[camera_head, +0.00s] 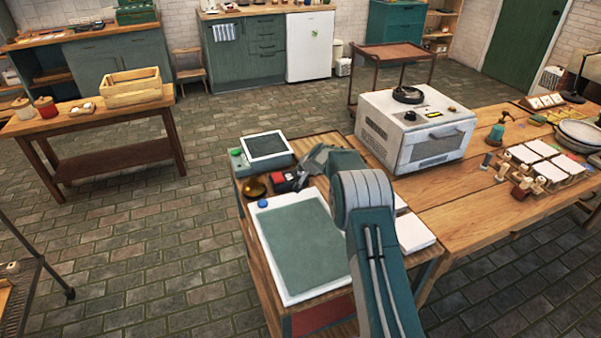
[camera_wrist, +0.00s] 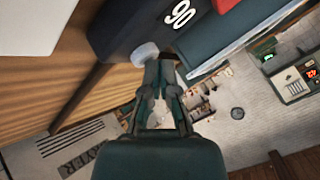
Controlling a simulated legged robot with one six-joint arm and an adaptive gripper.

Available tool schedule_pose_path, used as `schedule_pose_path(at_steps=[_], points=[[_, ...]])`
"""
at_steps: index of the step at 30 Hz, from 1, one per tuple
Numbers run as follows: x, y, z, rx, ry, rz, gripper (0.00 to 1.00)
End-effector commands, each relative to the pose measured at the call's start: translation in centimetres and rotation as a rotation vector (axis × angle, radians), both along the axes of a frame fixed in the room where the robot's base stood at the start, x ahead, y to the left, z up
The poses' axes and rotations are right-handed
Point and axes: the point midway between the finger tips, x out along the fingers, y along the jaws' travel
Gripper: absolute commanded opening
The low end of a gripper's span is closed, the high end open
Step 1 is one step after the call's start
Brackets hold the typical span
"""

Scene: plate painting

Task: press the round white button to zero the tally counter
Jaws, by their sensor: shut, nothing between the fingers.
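The tally counter shows in the wrist view as a dark body (camera_wrist: 118,28) with white digits reading 90 and a red part at the top edge. Its round white button (camera_wrist: 146,52) sticks out at the lower side. My gripper (camera_wrist: 158,58) is shut and empty, its fingertips right at the button and partly over it; I cannot tell whether they touch. In the head view the counter (camera_head: 278,178) is a small red and black thing on the bench, and my gripper (camera_head: 300,183) is beside it, partly hidden by my arm. The button cannot be made out there.
A white-framed green board (camera_head: 305,250) lies in front of the counter, with a brass bowl (camera_head: 255,187) to its left. A device with a dark screen (camera_head: 266,146) stands behind. A white oven-like box (camera_head: 415,130) stands on the wooden table to the right.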

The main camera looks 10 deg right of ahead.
Motion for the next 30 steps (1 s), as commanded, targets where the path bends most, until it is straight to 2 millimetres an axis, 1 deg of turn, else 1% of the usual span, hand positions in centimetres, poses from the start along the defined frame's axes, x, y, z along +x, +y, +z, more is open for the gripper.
schedule_pose_path(at_steps=[17, 30], points=[[0.0, 0.0, -0.4, 0.001, 0.002, 0.001, 0.00], [0.0, 0.0, 1.4, 0.000, 0.000, 0.000, 0.00]])
